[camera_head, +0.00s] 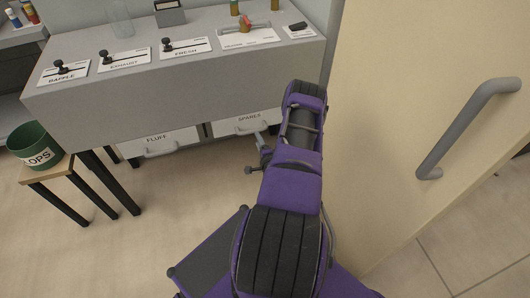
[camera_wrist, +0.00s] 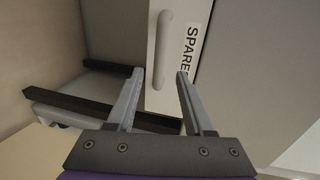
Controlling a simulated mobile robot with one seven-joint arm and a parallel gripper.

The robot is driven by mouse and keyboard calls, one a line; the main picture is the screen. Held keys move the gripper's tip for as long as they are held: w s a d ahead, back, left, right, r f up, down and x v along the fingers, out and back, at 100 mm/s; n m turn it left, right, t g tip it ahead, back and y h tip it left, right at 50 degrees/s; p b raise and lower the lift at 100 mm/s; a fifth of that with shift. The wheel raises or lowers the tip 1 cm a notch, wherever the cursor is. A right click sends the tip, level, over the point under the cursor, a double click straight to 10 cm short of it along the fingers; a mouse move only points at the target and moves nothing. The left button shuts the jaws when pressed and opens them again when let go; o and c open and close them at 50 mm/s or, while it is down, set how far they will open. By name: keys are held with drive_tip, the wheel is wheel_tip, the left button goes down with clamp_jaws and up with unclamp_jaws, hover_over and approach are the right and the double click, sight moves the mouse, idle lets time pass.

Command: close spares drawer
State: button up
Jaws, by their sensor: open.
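The spares drawer (camera_head: 226,128) has a pale front lettered "SPARES" and sits under the grey bench at the right. My arm hides its right end, and I cannot tell how far it stands out. In the wrist view the drawer front (camera_wrist: 158,95) is turned on its side, with its grey bar handle (camera_wrist: 163,48) and label at the top. My gripper (camera_wrist: 159,72) is open and empty, its two fingers apart and pointing at the drawer front near the handle. I cannot tell whether they touch it. In the head view my gripper (camera_head: 262,150) is just in front of the drawer.
The fluff drawer (camera_head: 158,143) is to the left. The bench (camera_head: 180,98) carries levers and small items. A green bin (camera_head: 34,146) stands on a stool (camera_head: 62,168). A cream door (camera_head: 400,110) with a grey handle (camera_head: 465,128) is close on my arm's right.

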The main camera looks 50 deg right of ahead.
drive_tip(key=v, duration=0.9)
drive_tip(key=shift+p, duration=0.45)
drive_tip(key=shift+w, duration=0.1)
